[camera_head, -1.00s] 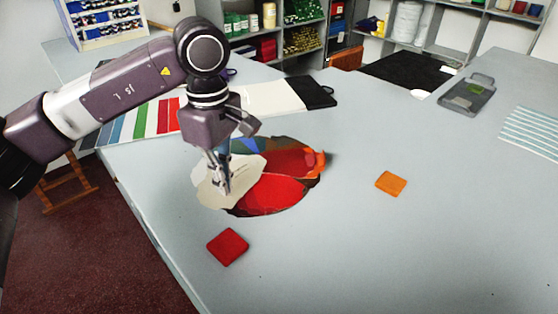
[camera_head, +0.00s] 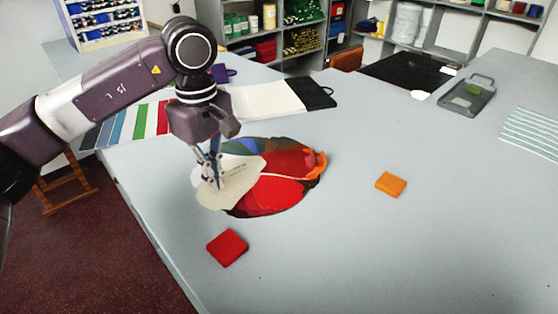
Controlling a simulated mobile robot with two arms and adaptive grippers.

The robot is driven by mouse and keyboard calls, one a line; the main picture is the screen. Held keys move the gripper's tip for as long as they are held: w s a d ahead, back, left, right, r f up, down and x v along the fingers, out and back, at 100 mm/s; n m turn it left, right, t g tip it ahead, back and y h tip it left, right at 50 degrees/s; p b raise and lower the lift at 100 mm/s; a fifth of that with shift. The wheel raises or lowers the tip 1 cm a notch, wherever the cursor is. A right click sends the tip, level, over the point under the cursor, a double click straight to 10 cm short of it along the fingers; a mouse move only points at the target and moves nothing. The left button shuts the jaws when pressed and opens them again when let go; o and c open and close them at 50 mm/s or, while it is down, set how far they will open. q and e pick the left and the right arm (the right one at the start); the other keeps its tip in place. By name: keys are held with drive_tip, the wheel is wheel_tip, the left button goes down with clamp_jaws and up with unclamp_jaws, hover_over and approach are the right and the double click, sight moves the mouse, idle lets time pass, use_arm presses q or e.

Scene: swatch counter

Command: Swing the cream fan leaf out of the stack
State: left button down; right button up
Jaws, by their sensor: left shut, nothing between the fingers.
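A fan stack of coloured leaves (camera_head: 272,195) lies on the grey counter, with red, orange, green and blue leaves showing. The cream fan leaf (camera_head: 234,187) lies at its left side and sticks out past the other leaves on the left. My left gripper (camera_head: 216,186) is shut and empty, pointing down at the left part of the cream leaf. Its fingertips are at or just above the leaf; I cannot tell if they touch. My right gripper is not in view.
A red square swatch (camera_head: 227,248) lies in front of the stack, an orange one (camera_head: 390,184) to its right. Colour strips (camera_head: 140,122) and a white piece with a dark end (camera_head: 270,97) lie behind. A grey tray (camera_head: 467,96) is far right.

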use_arm(q)
drive_tip(key=shift+w+a, duration=0.15)
drive_tip(key=shift+s+d+r+p, duration=0.2)
drive_tip(key=shift+s+r+p, duration=0.1)
drive_tip(key=shift+r, duration=0.25)
wheel_tip(320, 180, up, 7)
drive_tip(key=p, duration=0.4)
drive_tip(key=shift+p, duration=0.35)
